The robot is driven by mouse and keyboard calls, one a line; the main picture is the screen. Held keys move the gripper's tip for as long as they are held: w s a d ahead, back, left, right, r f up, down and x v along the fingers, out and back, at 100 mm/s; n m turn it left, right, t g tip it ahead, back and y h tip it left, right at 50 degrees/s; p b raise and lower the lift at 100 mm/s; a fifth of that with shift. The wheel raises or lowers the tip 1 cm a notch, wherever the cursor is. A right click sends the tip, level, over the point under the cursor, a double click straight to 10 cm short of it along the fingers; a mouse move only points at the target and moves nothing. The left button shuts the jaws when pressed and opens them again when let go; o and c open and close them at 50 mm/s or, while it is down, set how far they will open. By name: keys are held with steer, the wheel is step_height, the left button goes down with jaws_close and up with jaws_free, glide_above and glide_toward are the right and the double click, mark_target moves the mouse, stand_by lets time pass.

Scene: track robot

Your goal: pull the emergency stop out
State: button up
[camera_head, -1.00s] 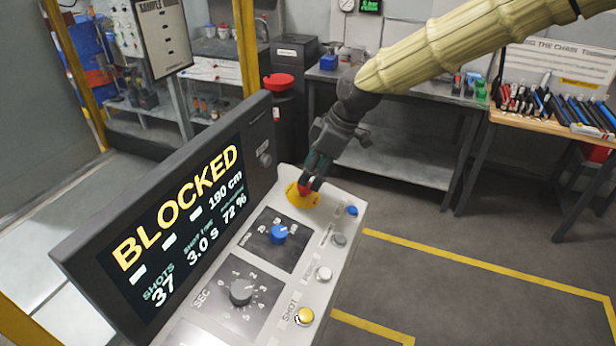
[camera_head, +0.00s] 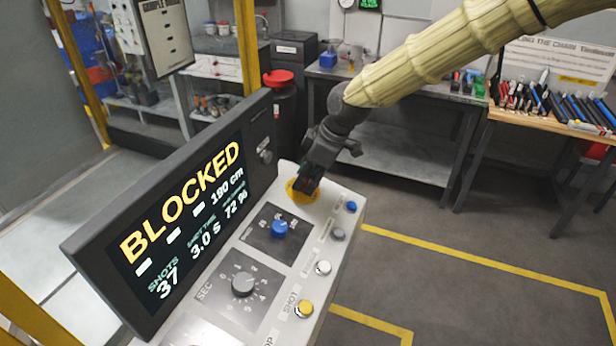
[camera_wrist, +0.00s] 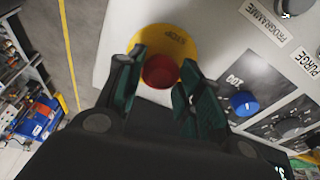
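The emergency stop is a red button (camera_wrist: 160,71) on a round yellow plate (camera_wrist: 168,38), at the far end of the grey control panel. In the head view my gripper (camera_head: 306,188) covers the button, and part of the yellow plate (camera_head: 291,190) shows around the fingers. In the wrist view my gripper (camera_wrist: 163,72) is open, with one dark green finger on each side of the red button. Whether the fingers touch it is hard to tell. The screen (camera_head: 185,220) reads BLOCKED, 37 shots, 3.0 s, 72 %.
A blue knob (camera_head: 280,228) and a grey knob (camera_head: 243,284) sit on the panel nearer to me. Blue, grey, white and yellow buttons line its right edge, the blue button (camera_head: 351,207) closest to the gripper. The screen stands along the panel's left side. Floor to the right is clear.

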steer(key=shift+d+r+p, duration=0.15)
steer(key=shift+r+p, duration=0.5)
steer(key=shift+r, duration=0.1)
jaws_close()
steer(key=shift+f, duration=0.1)
steer(key=o, duration=1)
jaws_free()
steer(key=shift+o, duration=1.1)
steer(key=shift+s+d, duration=0.1)
